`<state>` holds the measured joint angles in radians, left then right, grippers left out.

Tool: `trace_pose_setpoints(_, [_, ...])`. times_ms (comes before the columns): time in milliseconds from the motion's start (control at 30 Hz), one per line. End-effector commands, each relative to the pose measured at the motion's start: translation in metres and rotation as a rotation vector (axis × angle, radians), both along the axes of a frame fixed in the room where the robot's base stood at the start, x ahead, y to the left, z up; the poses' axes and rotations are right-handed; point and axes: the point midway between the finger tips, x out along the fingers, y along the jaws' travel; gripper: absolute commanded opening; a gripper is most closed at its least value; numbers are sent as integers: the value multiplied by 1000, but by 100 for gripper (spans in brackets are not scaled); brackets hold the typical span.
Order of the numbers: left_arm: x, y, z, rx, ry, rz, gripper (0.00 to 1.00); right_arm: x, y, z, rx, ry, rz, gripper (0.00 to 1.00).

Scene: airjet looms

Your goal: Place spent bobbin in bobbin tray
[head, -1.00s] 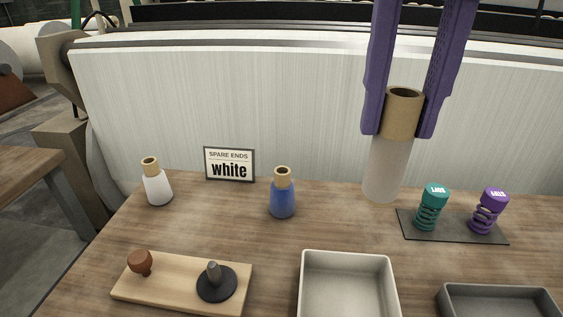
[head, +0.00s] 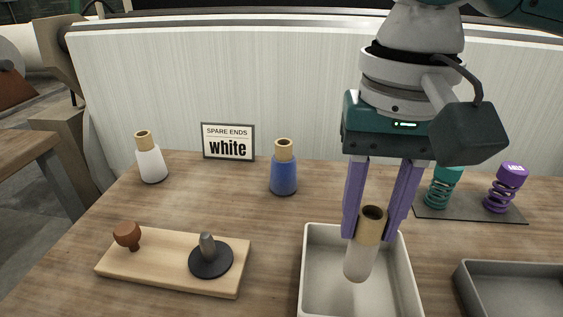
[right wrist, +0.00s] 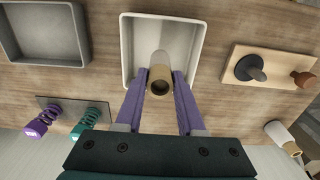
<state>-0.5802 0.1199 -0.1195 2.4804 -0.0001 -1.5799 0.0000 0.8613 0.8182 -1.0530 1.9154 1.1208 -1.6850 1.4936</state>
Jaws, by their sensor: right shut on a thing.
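The spent bobbin (head: 360,262), a pale tube with a tan collar, is held by my right gripper (head: 370,228). The purple fingers are shut on its collar, and the bobbin hangs upright, slightly tilted. In the head view it overlaps the inside of the light tray (head: 311,275); whether its lower end touches the tray floor I cannot tell. The right wrist view shows the bobbin (right wrist: 160,64) between the fingers (right wrist: 160,90), over the near part of the light tray (right wrist: 127,55). My left gripper is not in view.
A grey tray (head: 463,285) lies to the right. White (head: 151,164) and blue (head: 284,176) cones stand at the back by the "white" sign (head: 228,142). Teal (head: 443,190) and purple (head: 506,190) springy items stand on a dark mat. A wooden board (head: 165,268) holds a brown knob and black disc.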

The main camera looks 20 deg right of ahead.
Motion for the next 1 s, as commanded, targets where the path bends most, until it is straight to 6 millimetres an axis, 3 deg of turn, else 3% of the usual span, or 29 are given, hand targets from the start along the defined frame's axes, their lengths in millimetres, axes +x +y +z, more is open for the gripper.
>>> trace_pose_setpoints(167, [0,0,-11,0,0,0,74,-1,0,-31,-1,3,0,0])
trace_pose_setpoints(533, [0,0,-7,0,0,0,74,0,0,-33,0,1,1,0])
trace_pose_setpoints(567, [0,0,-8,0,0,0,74,0,0,-33,-1,1,1,40])
trace_pose_setpoints(800, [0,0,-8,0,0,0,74,0,0,-33,-1,1,1,67])
trace_pose_setpoints(1000, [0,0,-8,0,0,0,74,0,0,-33,0,0,0,68])
